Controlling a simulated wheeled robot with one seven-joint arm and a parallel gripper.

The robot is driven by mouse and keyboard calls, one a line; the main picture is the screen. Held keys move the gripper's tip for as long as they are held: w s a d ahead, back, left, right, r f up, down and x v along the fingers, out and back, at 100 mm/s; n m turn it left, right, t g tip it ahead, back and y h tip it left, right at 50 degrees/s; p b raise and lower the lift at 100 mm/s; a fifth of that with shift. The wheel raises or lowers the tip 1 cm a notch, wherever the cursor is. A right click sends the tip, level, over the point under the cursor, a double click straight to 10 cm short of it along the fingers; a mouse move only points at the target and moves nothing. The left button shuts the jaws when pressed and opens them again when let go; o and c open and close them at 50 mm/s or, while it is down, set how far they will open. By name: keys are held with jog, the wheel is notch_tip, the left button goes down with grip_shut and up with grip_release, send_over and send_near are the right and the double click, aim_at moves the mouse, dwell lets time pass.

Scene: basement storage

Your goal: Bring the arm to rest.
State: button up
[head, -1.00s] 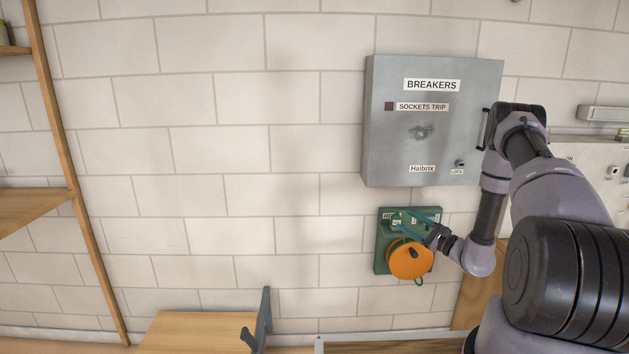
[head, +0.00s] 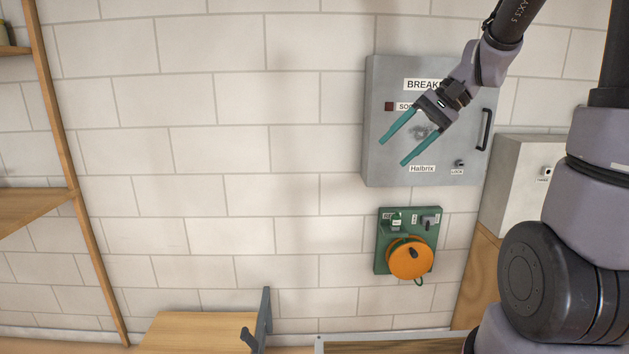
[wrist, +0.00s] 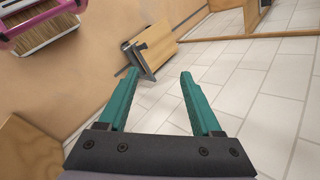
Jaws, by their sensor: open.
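My gripper (head: 394,145) is in front of the grey breaker box in the head view, its two teal fingers spread apart and pointing down and to the left. Nothing is between the fingers. In the wrist view my gripper (wrist: 157,98) also shows open and empty. My arm rises on the right and reaches in from the top of the head view. Part of the arm runs out of the picture at the top.
The breaker box (head: 430,175) hangs on the white block wall. A green panel with an orange reel (head: 408,260) is below it. A pale box (head: 520,185) is at the right. A wooden shelf (head: 35,207) stands left and a wooden surface (head: 195,333) lies below. The wall left of the gripper is clear.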

jog(key=s+d+r+n+t+h, duration=0.1)
jog(key=s+d+r+t+h, duration=0.5)
jog(key=s, duration=0.5)
jog(key=shift+d+r+n, duration=0.35)
jog(key=shift+r+n, duration=0.05)
jog(key=shift+r, duration=0.35)
